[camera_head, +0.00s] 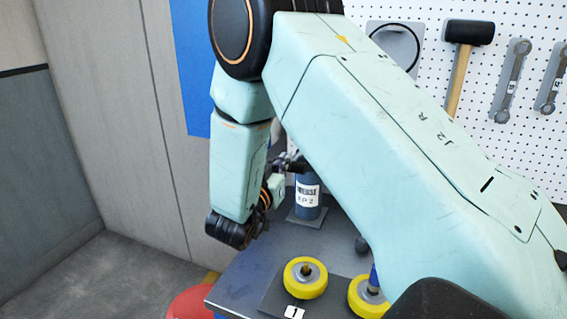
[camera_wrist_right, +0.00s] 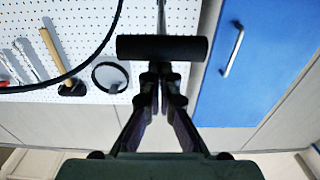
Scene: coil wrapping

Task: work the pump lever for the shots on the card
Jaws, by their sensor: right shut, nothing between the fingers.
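My right arm crosses the head view and hides much of the bench. Its gripper (camera_head: 292,163) is small and dark there, partly hidden, near the top of a blue cylinder (camera_head: 307,192) with a white label, only partly readable, on a grey base plate. In the right wrist view the gripper (camera_wrist_right: 160,72) has its fingers together and empty. A black cylindrical grip (camera_wrist_right: 162,47) lies crosswise at the fingertips, with a metal rod beyond it; it looks like the lever's handle. I cannot tell whether they touch. No shot card can be identified. My left gripper is out of view.
Yellow wheels (camera_head: 305,278) sit at the bench front by a dark plate and a tag marked 1 (camera_head: 294,313). A pegboard (camera_head: 520,130) holds a mallet (camera_head: 466,50) and wrenches. A blue panel (camera_wrist_right: 250,65) stands beside it. A black cable (camera_wrist_right: 100,50) arcs at left.

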